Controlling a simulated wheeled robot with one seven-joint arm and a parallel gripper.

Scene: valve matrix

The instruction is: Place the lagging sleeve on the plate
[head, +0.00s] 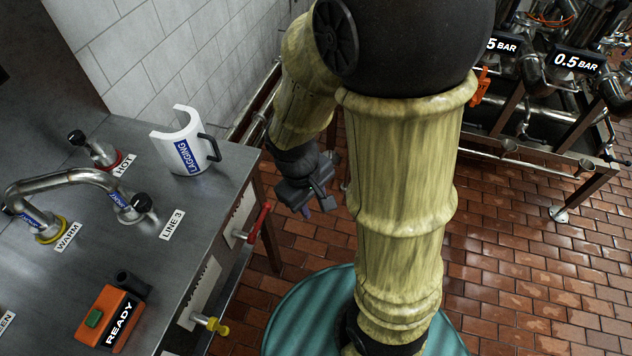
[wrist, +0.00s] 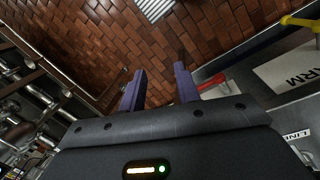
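The lagging sleeve (head: 185,145) is a white, open-sided shell with a black handle and a blue LAGGING label. It stands upright on the grey steel bench top (head: 200,225), near its back right corner. I cannot pick out a separate plate apart from this steel top. My gripper (head: 316,206) hangs off the bench's right edge, to the right of the sleeve and apart from it. In the wrist view my gripper (wrist: 160,86) has its two purple fingers spread with nothing between them. The sleeve does not show in the wrist view.
A bent steel pipe (head: 85,178) with HOT and WARM outlets stands left of the sleeve. An orange READY box (head: 108,312) sits at the front. Red (head: 258,222) and yellow (head: 210,323) handles jut from the bench's side. A tiled wall (head: 165,50) rises behind. Bare steel lies right of LINE 3.

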